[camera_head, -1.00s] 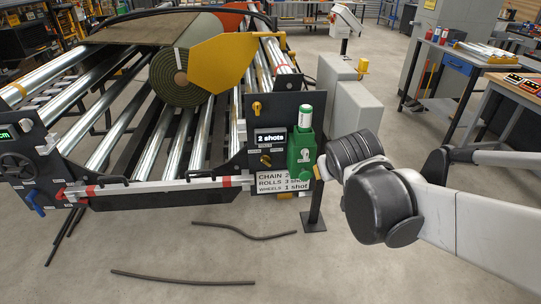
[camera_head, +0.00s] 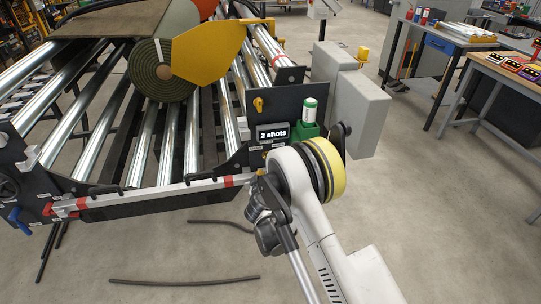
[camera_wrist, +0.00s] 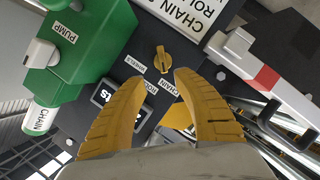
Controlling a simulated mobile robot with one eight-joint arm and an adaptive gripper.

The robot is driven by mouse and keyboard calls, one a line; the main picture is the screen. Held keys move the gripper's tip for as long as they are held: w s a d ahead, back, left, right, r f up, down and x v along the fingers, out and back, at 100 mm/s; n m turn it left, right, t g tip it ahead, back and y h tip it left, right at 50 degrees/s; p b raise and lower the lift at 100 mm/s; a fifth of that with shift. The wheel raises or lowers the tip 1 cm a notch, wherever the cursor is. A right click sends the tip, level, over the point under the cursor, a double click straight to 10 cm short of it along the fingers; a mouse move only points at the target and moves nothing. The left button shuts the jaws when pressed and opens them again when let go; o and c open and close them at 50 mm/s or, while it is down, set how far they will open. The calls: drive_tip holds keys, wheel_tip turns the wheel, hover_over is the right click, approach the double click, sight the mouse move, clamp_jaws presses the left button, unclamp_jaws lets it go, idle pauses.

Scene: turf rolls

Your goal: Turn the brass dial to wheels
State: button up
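The brass dial (camera_wrist: 163,60) shows in the wrist view on a dark panel (camera_head: 285,101), with small labels for wheels, rolls and chain beside it. I cannot tell for certain which label it points to. The dial lies just beyond the fingertips, and I see no contact. In the head view the gripper itself is hidden behind my wrist.
A green pump unit (camera_wrist: 85,55) with a white-and-green chain bottle (camera_head: 309,109) is beside the dial. The display (camera_head: 272,134) reads 2 shots. A yellow knob (camera_head: 258,104) sits higher on the panel. Grey cabinets (camera_head: 357,112) stand to the right. Dark strips (camera_head: 185,282) lie on the floor.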

drive_tip(key=b+x, duration=0.1)
drive_tip(key=x, duration=0.2)
drive_tip(key=b+x, duration=0.1)
drive_tip(key=x, duration=0.2)
drive_tip(key=b+x, duration=0.1)
drive_tip(key=x, duration=0.2)
drive_tip(key=shift+w+a+f+b, duration=0.1)
drive_tip(key=shift+w+f+b, duration=0.2)
drive_tip(key=shift+f, duration=0.2)
drive_tip(key=shift+w, duration=0.55)
clamp_jaws()
